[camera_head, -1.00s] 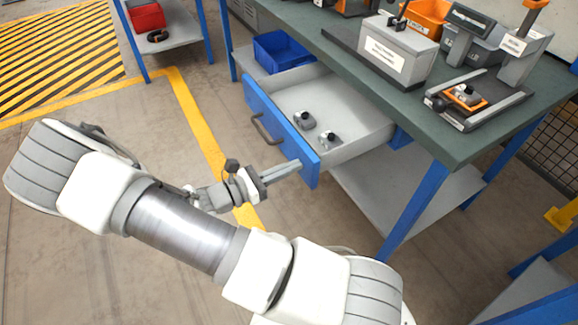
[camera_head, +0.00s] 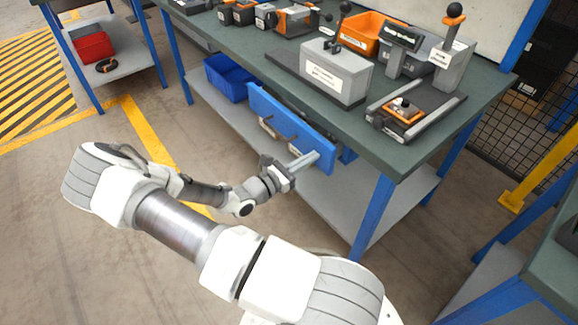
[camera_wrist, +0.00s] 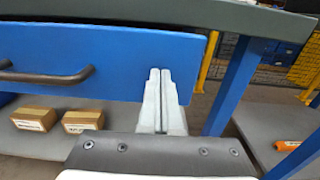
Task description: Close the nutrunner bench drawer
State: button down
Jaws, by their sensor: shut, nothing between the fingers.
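The bench drawer (camera_head: 290,127) has a blue front with a dark bar handle (camera_head: 276,134). It sits under the green bench top (camera_head: 400,150), and none of its inside shows now. The drawer front also fills the upper left of the wrist view (camera_wrist: 110,58), with the handle (camera_wrist: 45,75) at far left. My gripper (camera_head: 312,157) is shut and empty. Its fingertips (camera_wrist: 159,72) are at the right end of the drawer front, right of the handle. They appear to touch the front, but the exact contact is hard to tell.
A blue bin (camera_head: 227,80) stands on the lower shelf left of the drawer. Two cardboard boxes show below it in the wrist view (camera_wrist: 58,120). A blue bench leg (camera_wrist: 236,85) stands right of my fingers. Another bench (camera_head: 540,270) is at right.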

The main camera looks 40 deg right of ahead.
aim_at(323, 149)
jog(key=d, duration=0.4)
jog(key=shift+d+p, duration=0.35)
jog(key=shift+w+d+r, duration=0.1)
jog(key=shift+d, duration=0.15)
